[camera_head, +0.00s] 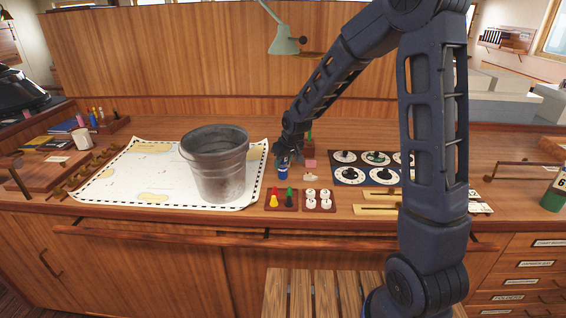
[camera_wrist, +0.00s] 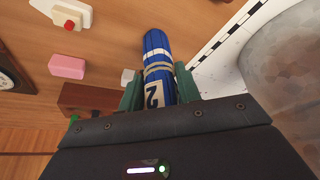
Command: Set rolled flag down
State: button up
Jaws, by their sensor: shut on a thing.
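The rolled flag (camera_wrist: 157,50) is a blue roll with white bands, tied with twine and marked with a dark number. My gripper (camera_wrist: 159,88) is shut on it, with one green finger on each side. In the head view the rolled flag (camera_head: 283,172) is upright below my gripper (camera_head: 285,156), over the desk just right of the chart. I cannot tell whether its lower end touches the desk.
A metal bucket (camera_head: 219,178) stands on the chart (camera_head: 120,185) to the left. A tray of coloured pegs (camera_head: 281,204) is in front. A pink block (camera_head: 310,163) and a dial panel (camera_head: 371,180) are to the right. A green lamp (camera_head: 284,44) hangs above.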

jog(key=shift+f, duration=0.1)
jog(key=o, duration=1)
jog(key=v, duration=1.2)
jog(key=s+d+r+m+h, duration=0.15)
jog(key=s+d+r, duration=0.3)
jog(key=d, duration=0.45)
jog(key=s+d+r+m, duration=0.3)
jog(key=s+d+r, duration=0.15)
jog(key=d, duration=0.55)
jog(key=s+d+m, duration=0.1)
jog(key=s+d, duration=0.2)
jog(key=s, duration=0.1)
jog(key=s+d+m+h, duration=0.1)
jog(key=s+d, duration=0.3)
jog(key=s, duration=0.1)
jog(key=s+d+m+t, duration=0.1)
jog(key=s+d, duration=0.3)
jog(key=s, duration=0.1)
jog(key=shift+s+r, duration=0.2)
jog(key=shift+s, duration=0.05)
